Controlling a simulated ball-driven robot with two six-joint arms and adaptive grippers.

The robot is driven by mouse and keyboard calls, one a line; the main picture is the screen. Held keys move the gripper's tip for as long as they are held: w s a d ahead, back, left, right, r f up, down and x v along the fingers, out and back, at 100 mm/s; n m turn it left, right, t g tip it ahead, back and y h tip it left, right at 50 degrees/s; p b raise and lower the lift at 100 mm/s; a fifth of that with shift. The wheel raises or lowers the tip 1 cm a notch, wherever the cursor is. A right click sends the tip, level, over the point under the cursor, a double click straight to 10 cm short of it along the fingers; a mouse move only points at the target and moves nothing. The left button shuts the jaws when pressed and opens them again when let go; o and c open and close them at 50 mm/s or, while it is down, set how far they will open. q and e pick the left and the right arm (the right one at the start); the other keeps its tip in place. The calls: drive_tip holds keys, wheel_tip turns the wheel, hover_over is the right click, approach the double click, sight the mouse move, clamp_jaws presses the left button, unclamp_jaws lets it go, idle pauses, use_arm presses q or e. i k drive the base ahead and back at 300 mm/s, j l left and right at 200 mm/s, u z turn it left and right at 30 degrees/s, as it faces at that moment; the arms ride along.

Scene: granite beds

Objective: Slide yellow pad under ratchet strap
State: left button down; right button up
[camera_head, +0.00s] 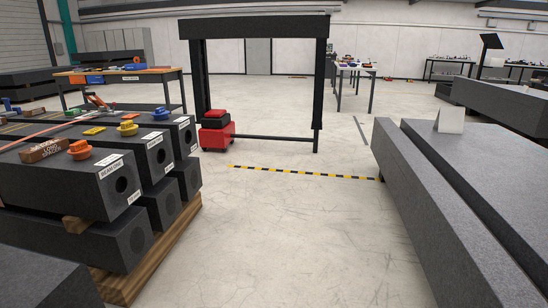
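A small flat yellow pad (94,131) lies on top of the stacked dark granite beams (60,183) at the left. An orange-red strap (45,133) runs across the tops of the beams, to the left of the pad. The pad looks apart from the strap. An orange and metal piece (98,102), perhaps the strap's ratchet, stands near the strap's far end. Neither of my grippers is in view.
An orange knob (80,150), a yellow knob (127,128) and a brown block (43,150) sit on the beams. The stack rests on a wooden pallet (150,255). Long granite beds (440,200) fill the right. Open floor (260,230) lies between, crossed by a yellow-black stripe (300,172).

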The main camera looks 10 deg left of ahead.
sight(97, 130)
drive_tip(key=i+j+u, duration=0.2)
drive_tip(key=i, duration=0.45)
drive_tip(key=i+l+u, duration=0.25)
drive_tip(key=i, duration=0.4)
drive_tip(key=i+u, duration=0.2)
drive_tip(key=i, duration=0.5)
